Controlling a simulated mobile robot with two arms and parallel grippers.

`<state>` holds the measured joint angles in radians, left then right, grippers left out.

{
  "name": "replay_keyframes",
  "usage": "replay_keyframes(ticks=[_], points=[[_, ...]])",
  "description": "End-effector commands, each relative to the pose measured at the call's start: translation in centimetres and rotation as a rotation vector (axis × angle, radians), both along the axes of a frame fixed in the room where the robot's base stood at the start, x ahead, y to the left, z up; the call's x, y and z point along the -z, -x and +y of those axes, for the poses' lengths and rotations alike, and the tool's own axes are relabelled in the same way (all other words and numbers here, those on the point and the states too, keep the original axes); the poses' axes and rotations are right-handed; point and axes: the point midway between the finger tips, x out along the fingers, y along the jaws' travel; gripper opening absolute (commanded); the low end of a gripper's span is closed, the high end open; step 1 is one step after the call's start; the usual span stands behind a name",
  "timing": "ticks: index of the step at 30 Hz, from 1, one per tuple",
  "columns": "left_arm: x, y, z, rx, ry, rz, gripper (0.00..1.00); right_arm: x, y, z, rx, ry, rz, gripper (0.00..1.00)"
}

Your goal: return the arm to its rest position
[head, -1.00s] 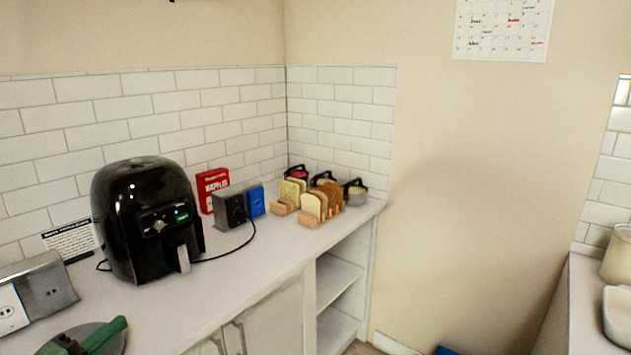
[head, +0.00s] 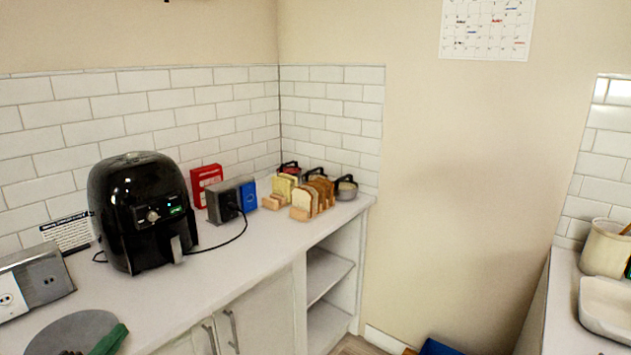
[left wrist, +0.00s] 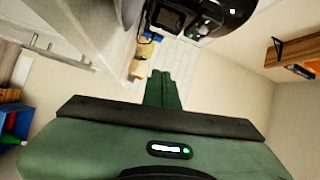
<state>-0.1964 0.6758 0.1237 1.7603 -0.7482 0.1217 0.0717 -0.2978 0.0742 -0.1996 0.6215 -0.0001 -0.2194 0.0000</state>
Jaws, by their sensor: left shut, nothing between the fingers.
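My left gripper (head: 120,331) shows only in part at the lower left edge of the head view, as a green finger over a grey round plate-like thing (head: 68,335) on the counter. In the left wrist view its two green fingers (left wrist: 163,76) lie together, shut, with nothing between them. The rest of the left arm is out of the head view. My right gripper does not show in either view.
A black air fryer (head: 142,215) stands on the white counter (head: 232,265). Grey outlet boxes, a red box (head: 206,180), bread in wooden racks (head: 312,198) and small pots (head: 346,188) stand along it. A second counter at right holds a cream pot (head: 604,248) and a white dish (head: 606,310).

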Motion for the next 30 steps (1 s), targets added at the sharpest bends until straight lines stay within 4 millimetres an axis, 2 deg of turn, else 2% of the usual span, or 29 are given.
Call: replay_keyframes(ticks=[5,8,10,14,15,18,24,30], points=[[1.9,1.5,-0.8,-0.142,0.171,0.048,0.0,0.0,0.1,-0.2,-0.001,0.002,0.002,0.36],[3.9,3.0,-1.5,-0.248,0.296,0.109,0.0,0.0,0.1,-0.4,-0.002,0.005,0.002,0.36],[5.8,4.8,-2.2,-0.34,0.406,0.181,0.0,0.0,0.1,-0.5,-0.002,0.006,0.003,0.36],[11.0,10.2,-5.2,-0.537,0.639,0.405,0.0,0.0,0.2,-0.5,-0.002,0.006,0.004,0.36],[12.4,12.2,-6.5,-0.59,0.698,0.485,0.0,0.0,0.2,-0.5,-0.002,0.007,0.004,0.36],[14.9,16.4,-9.4,-0.682,0.801,0.66,0.0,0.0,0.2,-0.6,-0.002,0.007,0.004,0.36],[17.0,22.4,-14.0,-0.77,0.907,0.908,0.0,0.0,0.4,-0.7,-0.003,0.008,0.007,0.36],[17.4,27.1,-17.7,-0.812,0.961,1.101,0.0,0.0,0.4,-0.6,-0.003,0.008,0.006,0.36]])
